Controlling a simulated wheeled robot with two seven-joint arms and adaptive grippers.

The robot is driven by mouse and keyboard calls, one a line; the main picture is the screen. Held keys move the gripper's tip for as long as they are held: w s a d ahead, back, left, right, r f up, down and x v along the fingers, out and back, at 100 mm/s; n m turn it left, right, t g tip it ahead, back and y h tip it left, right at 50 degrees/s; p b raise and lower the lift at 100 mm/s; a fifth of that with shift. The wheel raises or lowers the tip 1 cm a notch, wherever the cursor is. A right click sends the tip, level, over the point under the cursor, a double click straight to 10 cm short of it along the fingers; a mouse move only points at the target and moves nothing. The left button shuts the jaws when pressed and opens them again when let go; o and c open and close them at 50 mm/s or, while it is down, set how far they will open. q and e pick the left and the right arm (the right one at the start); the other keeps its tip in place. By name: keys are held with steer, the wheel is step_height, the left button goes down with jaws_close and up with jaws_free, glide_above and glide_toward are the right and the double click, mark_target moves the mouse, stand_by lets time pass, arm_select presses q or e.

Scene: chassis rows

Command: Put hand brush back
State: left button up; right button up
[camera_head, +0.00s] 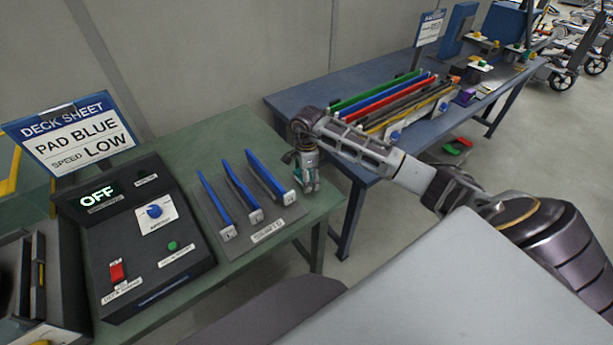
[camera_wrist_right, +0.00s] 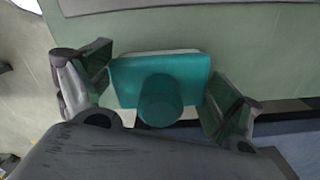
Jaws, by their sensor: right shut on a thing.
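My right gripper (camera_head: 307,180) is at the right end of the green bench, beside the board of blue pads. In the right wrist view its fingers (camera_wrist_right: 165,95) stand on both sides of a teal block with a round stub (camera_wrist_right: 160,75), and they are shut on it. A pale edge shows behind the block. It looks like the hand brush, but its bristles are not clearly visible. In the head view the gripper mostly hides it. My left gripper is not in view.
The green bench (camera_head: 236,135) holds a control box (camera_head: 130,235) reading OFF, a deck sheet sign (camera_head: 75,135) and a board with three blue pads (camera_head: 240,187). A blue table (camera_head: 300,98) with coloured strips stands behind.

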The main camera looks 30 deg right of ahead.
steer(key=shift+f+b, duration=0.8)
steer(key=shift+f, duration=0.1)
stand_by(0.8)
steer(key=shift+f, duration=0.15)
steer(key=o, duration=0.7)
stand_by(0.5)
